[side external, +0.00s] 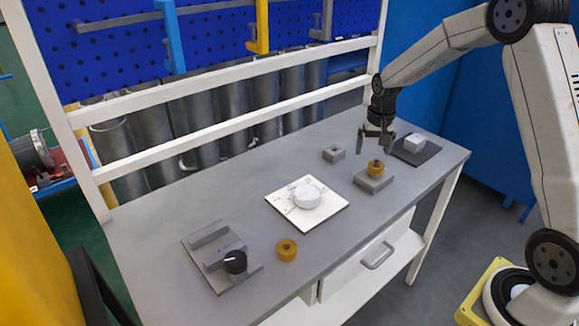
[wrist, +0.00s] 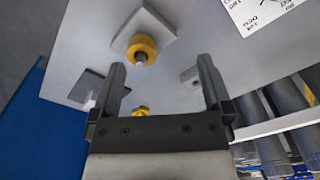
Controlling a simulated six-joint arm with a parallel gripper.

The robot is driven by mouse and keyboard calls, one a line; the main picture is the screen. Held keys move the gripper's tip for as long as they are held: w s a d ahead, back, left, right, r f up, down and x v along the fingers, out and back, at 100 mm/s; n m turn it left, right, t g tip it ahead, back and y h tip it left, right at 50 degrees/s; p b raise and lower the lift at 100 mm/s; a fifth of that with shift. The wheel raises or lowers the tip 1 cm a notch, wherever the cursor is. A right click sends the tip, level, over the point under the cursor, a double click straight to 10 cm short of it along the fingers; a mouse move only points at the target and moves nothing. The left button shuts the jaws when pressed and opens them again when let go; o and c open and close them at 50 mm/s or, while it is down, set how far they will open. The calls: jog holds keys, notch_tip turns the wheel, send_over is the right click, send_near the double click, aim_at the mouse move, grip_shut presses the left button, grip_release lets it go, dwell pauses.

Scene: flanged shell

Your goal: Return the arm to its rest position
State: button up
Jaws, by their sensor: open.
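My gripper (side external: 376,150) is above the right part of the grey workbench (side external: 225,195). Its two fingers are spread with nothing between them, and they also show apart in the wrist view (wrist: 161,68). A yellow flanged piece (side external: 376,167) sits on a grey square base (side external: 374,183) just below the gripper, apart from the fingers. In the wrist view this yellow piece (wrist: 141,44) shows a grey tip at its middle, beyond the fingertips. A second yellow ring-shaped piece (side external: 287,250) lies on the bench near its front edge.
A white dial plate (side external: 282,206), a grey fixture with a black knob (side external: 235,262), a small grey block (side external: 334,154) and a dark plate (side external: 428,153) bearing a white block (side external: 414,143) stand on the bench. A white rail frame (side external: 240,119) runs behind.

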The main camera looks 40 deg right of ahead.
jog(key=s+a+n+t, duration=0.2)
jog(key=s+a+n, duration=0.5)
jog(key=s+a, duration=1)
jog(key=shift+r+n, duration=0.3)
jog(key=shift+n, duration=0.1)
jog(key=shift+w+a, duration=0.1)
